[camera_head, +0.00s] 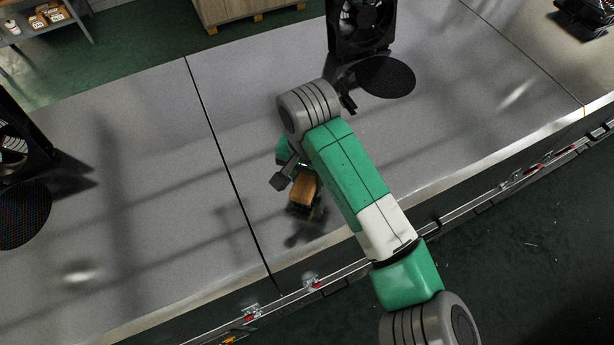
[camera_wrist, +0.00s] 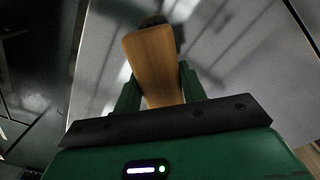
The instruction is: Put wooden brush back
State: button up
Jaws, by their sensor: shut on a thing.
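The wooden brush (camera_head: 304,188) has a brown wooden body and dark bristles at its lower end. It hangs over the grey tabletop (camera_head: 165,220), and its shadow lies apart from it on the surface. My gripper (camera_head: 292,176) is shut on it; the arm partly hides the fingers in the head view. In the wrist view the brush (camera_wrist: 154,62) stands between the two green fingers of my gripper (camera_wrist: 160,95), with the dark bristles at its far end.
A black fan (camera_head: 362,25) stands at the back beside a round black mesh disc (camera_head: 386,77). Another fan (camera_head: 14,145) and disc (camera_head: 22,216) are at the left. A rail (camera_head: 455,215) runs along the front edge. The tabletop left of the seam is largely clear.

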jog(key=shift+s+a+f, duration=0.15)
jog(key=shift+a+f, duration=0.15)
jog(key=shift+f, duration=0.4)
jog(key=shift+d+f, duration=0.1)
jog(key=shift+f, duration=0.2)
jog(key=shift+f, duration=0.2)
jog(key=o, duration=1)
jog(key=shift+c, duration=0.2)
jog(key=shift+r, duration=0.1)
